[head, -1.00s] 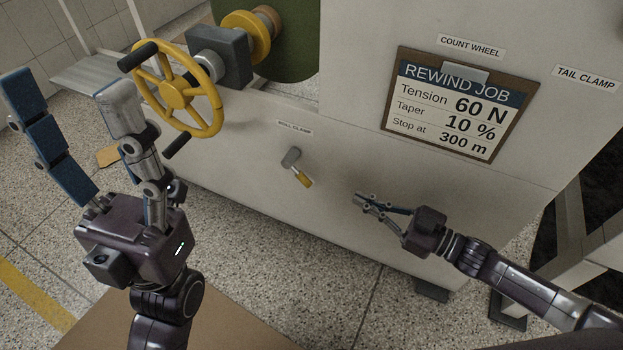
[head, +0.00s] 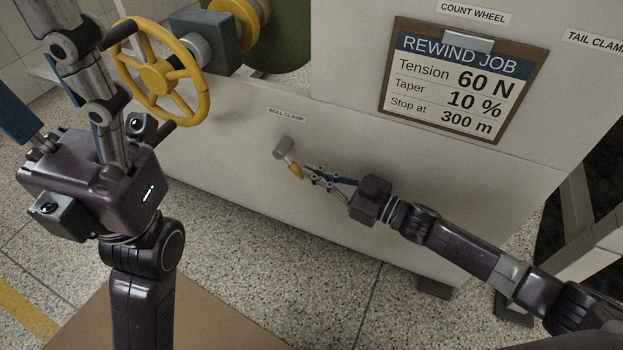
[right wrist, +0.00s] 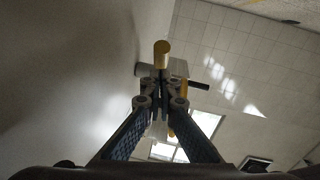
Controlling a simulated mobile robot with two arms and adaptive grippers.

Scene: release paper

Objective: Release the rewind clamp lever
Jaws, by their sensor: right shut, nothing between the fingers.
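The clamp lever has a grey hub (head: 283,147) on the machine's pale front panel, under the "ROLL CLAMP" label (head: 286,115). Its short arm slants down and right to a yellow tip (head: 295,172). My right gripper (head: 307,170) is shut and empty, its fingertips just right of the yellow tip. In the right wrist view the yellow tip (right wrist: 161,50) shows just beyond the shut fingertips (right wrist: 160,88); I cannot tell whether they touch. My left gripper (head: 55,90) is spread open at the left, in front of the handwheel, its fingers partly cut off by the frame.
The yellow handwheel (head: 157,76) with black handles stands out from the machine at upper left. A "REWIND JOB" clipboard (head: 462,80) hangs on the panel above my right gripper. The panel around the lever is clear; speckled floor (head: 330,285) lies below.

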